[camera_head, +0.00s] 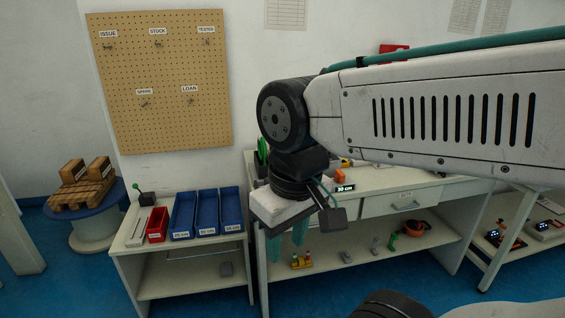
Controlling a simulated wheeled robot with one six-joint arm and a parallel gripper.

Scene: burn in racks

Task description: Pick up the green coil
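I cannot make out a green coil for certain. Upright green shapes (262,152) show on the workbench, partly hidden behind my arm. A small green item (393,242) stands on the bench's lower shelf. My gripper (288,244) points down in front of the bench's left part, with its two teal fingers apart and nothing seen between them. It is below and in front of the upright green shapes, and left of the small green item.
The workbench's lower shelf (345,262) also holds an orange round item (415,228) and small fixtures. A side table at left holds a red bin (157,224), blue bins (207,212) and a green-knobbed device (143,195). A spool with a pallet (84,188) stands far left.

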